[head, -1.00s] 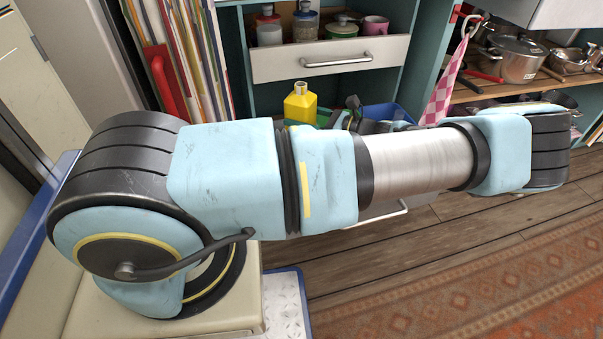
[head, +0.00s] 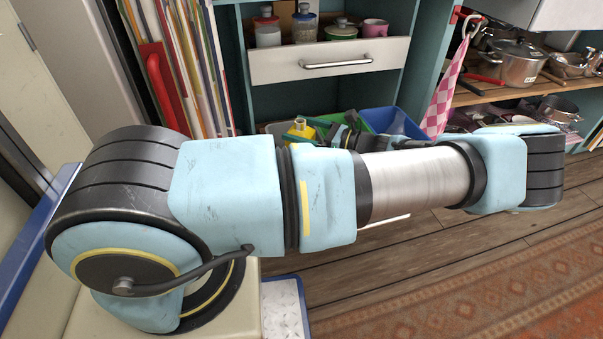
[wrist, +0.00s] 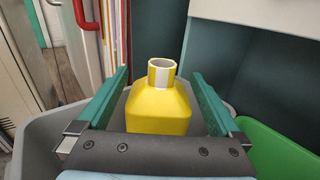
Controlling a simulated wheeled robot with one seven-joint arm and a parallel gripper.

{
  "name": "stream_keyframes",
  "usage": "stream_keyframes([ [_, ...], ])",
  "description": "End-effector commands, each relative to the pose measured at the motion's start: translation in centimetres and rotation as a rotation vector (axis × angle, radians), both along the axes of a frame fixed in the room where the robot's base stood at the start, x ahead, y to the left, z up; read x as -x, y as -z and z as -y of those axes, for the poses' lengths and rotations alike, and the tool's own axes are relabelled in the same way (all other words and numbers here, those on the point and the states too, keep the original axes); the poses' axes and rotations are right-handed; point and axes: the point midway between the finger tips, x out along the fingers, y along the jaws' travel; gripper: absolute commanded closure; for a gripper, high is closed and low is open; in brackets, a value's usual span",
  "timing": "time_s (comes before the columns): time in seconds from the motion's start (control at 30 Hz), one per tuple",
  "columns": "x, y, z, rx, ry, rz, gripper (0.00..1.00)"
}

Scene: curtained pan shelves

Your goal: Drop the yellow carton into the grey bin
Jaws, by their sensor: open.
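The yellow carton (wrist: 158,108) is upright in the wrist view, with a short neck and a white and yellow striped cap area. My gripper (wrist: 160,74) is open, its two teal fingers on either side of the carton with a visible gap on each side. The grey bin (wrist: 42,128) surrounds them, and the carton is inside its rim; its base is hidden. In the head view the carton (head: 300,129) shows low behind my arm, which hides most of the grey bin.
A green bin (wrist: 270,150) stands right of the grey one, and a blue bin (head: 408,122) beyond it. A white drawer (head: 325,62) with jars is above. Folders (head: 190,65) stand to the left.

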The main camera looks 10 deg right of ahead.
Motion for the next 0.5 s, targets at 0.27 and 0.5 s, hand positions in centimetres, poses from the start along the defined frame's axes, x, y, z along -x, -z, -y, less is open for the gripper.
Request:
stream_keyframes([
  [0.27, 1.5, 0.0, 2.6, 0.003, 0.003, -0.001, 0.0],
  [0.5, 4.1, 0.0, 6.7, 0.002, 0.004, 0.0, 0.0],
])
